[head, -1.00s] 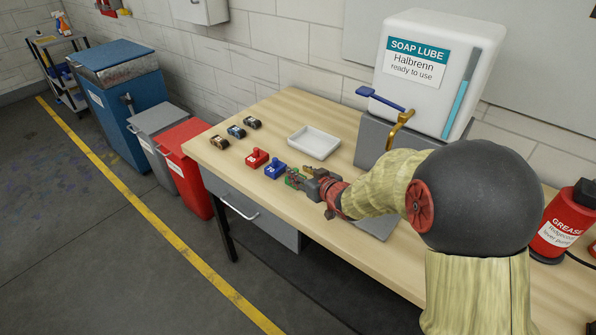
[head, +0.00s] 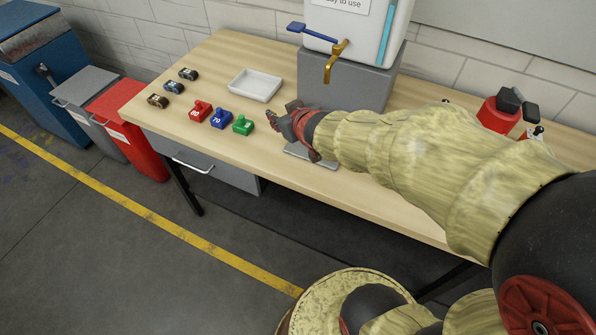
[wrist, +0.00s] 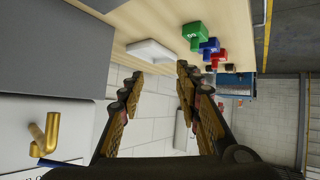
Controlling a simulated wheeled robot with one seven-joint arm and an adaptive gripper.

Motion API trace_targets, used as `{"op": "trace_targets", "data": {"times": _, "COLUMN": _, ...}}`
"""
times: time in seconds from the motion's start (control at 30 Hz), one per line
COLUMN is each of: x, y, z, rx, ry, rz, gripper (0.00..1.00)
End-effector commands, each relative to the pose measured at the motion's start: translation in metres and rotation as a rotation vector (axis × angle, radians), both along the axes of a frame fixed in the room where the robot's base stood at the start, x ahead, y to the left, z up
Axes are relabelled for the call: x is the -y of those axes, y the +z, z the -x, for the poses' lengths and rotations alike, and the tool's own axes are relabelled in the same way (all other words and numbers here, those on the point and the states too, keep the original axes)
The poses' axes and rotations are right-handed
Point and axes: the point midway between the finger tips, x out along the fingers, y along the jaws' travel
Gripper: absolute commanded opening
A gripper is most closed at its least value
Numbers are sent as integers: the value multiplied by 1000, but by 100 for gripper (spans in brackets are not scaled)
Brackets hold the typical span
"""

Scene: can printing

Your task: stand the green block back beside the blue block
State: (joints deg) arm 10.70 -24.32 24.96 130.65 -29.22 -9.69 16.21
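The green block (head: 243,126) stands upright on the table, just right of the blue block (head: 221,119). The red block (head: 199,113) stands on the blue block's other side, so the blocks form a row. In the wrist view the green block (wrist: 191,32) is nearest, with the blue block (wrist: 209,46) and the red block (wrist: 216,56) behind it. My gripper (head: 278,117) is to the right of the green block in the head view, apart from it. The wrist view shows the fingers (wrist: 158,72) spread, with nothing between them.
A white tray (head: 256,86) lies behind the blocks. Several small toy cars (head: 173,87) sit at the table's left end. The soap dispenser's grey stand (head: 345,92) and brass tap (head: 331,68) are behind my gripper. A grey plate (head: 318,160) lies below my wrist.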

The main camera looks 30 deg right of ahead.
Motion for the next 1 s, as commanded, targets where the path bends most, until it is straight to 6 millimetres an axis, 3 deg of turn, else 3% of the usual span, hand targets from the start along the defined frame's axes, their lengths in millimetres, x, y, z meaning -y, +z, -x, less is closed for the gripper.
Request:
{"op": "trace_targets", "data": {"times": 0.03, "x": -1, "y": 16, "z": 17, "rx": -29, "ry": -32, "rz": 9, "gripper": 34}}
{"op": "trace_targets", "data": {"times": 0.2, "x": -12, "y": 39, "z": 97, "rx": -199, "ry": -112, "rz": -13, "gripper": 34}}
{"op": "trace_targets", "data": {"times": 0.4, "x": -49, "y": 46, "z": 191, "rx": -390, "ry": -89, "rz": -91, "gripper": 34}}
{"op": "trace_targets", "data": {"times": 0.5, "x": -64, "y": 47, "z": 222, "rx": -453, "ry": -60, "rz": -119, "gripper": 34}}
{"op": "trace_targets", "data": {"times": 0.67, "x": -74, "y": 46, "z": 243, "rx": -500, "ry": -37, "rz": -138, "gripper": 34}}
{"op": "trace_targets", "data": {"times": 1.0, "x": -74, "y": 46, "z": 244, "rx": -502, "ry": -37, "rz": -138, "gripper": 34}}
